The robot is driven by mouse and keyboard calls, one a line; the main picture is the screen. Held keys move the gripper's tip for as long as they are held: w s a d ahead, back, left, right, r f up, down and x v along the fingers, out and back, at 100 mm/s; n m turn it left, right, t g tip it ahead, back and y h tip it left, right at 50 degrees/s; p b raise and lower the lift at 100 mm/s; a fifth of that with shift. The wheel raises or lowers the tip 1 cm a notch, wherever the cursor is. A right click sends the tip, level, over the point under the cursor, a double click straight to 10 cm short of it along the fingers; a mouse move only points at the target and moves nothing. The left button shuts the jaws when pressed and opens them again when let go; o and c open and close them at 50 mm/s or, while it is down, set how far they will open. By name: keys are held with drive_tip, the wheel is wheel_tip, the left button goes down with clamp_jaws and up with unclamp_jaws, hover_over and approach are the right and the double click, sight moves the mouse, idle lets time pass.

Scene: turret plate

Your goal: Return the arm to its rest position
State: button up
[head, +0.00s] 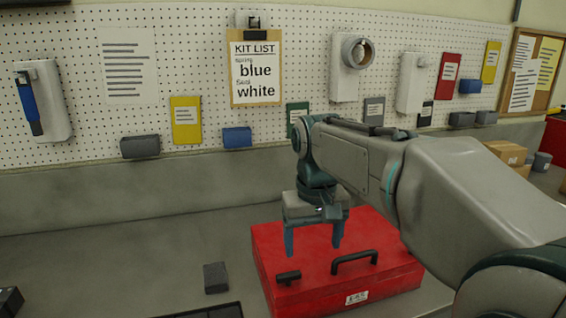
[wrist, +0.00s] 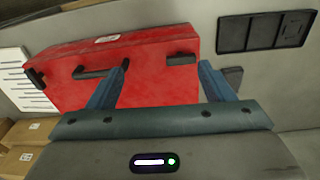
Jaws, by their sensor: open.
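My gripper (head: 314,240) points down over the red toolbox (head: 345,275), with its two fingers apart and nothing between them. In the wrist view, my gripper (wrist: 163,82) also shows open and empty, with the red toolbox (wrist: 150,62) beyond the fingertips. The toolbox is shut, with a black handle and a dark latch on it. In the head view my arm reaches in from the right and bends down at the wrist. I cannot tell the exact gap between fingertips and toolbox.
A small dark block (head: 215,277) lies left of the toolbox. A dark tray (head: 215,312) is at the bottom edge. A pegboard (head: 210,60) with a kit list (head: 255,75) stands behind. Cardboard boxes (head: 506,152) are at the right.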

drive_tip(key=s+d+f+m+t, duration=0.1)
drive_tip(key=s+d+f, duration=0.3)
drive_tip(key=s+f, duration=0.2)
drive_tip(key=s+d+f+m+t, duration=0.1)
drive_tip(key=s+d+f, duration=0.4)
drive_tip(key=s, duration=0.4)
drive_tip(key=shift+f+m, duration=0.3)
drive_tip(key=shift+f, duration=0.25)
drive_tip(key=shift+r, duration=0.1)
